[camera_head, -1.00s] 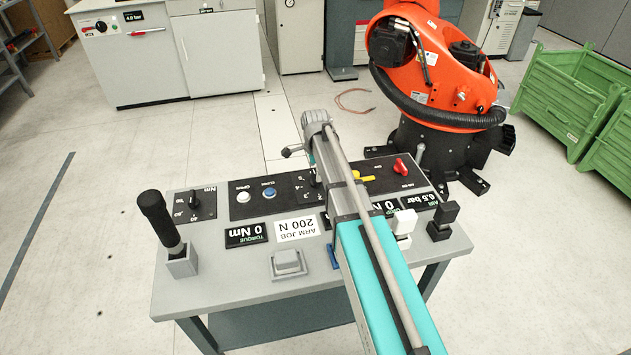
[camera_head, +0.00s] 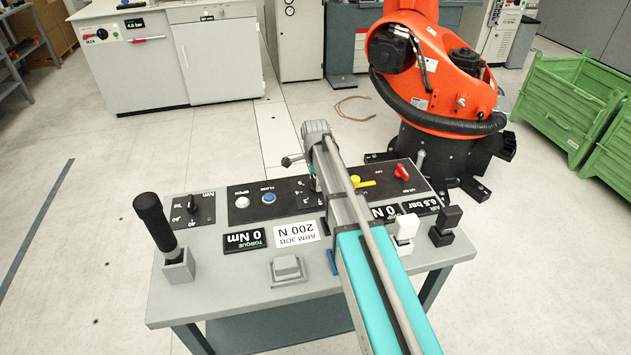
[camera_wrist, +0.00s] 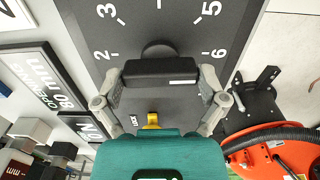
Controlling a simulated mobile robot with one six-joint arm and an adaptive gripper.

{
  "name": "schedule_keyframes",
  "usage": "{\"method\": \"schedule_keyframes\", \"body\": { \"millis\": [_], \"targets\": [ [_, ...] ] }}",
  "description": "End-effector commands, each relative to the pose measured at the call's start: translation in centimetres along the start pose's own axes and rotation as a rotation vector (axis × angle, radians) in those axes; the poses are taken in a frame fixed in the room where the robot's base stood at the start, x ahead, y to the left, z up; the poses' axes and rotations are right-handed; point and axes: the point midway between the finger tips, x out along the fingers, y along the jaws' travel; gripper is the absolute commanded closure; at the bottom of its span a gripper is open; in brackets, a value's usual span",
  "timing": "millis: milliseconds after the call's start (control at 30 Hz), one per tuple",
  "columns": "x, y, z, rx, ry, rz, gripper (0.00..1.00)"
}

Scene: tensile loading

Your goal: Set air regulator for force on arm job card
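In the wrist view, a black bar-shaped knob (camera_wrist: 158,68) sits on a dark dial plate with the white digits 2, 3, 5 and 6. A small pale strip marks the bar's right end. My gripper (camera_wrist: 160,80) has one finger beside each end of the bar. The fingers stand apart; whether they touch it is unclear. In the head view, my arm hides the knob and fingers. The white job card (camera_head: 296,235) reads ARM JOB 200 N. The air display (camera_head: 421,206) reads 6.5 bar, and the force display (camera_head: 383,213) reads 0 N.
A yellow lock lever (camera_head: 362,182) and a red knob (camera_head: 402,172) sit right of the dial. White (camera_head: 240,202) and blue (camera_head: 268,198) buttons are left. A black upright handle (camera_head: 156,222) rises at the table's left. An orange robot (camera_head: 430,75) stands behind.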

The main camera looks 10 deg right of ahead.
Motion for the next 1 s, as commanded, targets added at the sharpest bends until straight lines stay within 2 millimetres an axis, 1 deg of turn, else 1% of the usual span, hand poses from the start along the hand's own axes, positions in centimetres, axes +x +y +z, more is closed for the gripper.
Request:
{"method": "schedule_keyframes", "body": {
  "millis": [33, 67, 100, 367, 567, 767, 1000],
  "targets": [
    [0.0, 0.0, 0.0, 0.0, 0.0, 0.0, 0.5],
    [0.0, 0.0, 0.0, 0.0, 0.0, 0.0, 0.56],
    [0.0, -0.01, 0.0, 0.0, 0.0, 0.0, 0.56],
    [0.0, -0.01, 0.0, -0.022, 0.0, 0.0, 0.56],
    [0.0, -0.01, 0.0, -0.092, 0.0, 0.0, 0.56],
    [0.0, -0.02, -0.01, -0.22, 0.0, 0.0, 0.56],
    [0.0, -0.03, -0.01, -0.432, 0.0, 0.0, 0.56]
  ]
}}
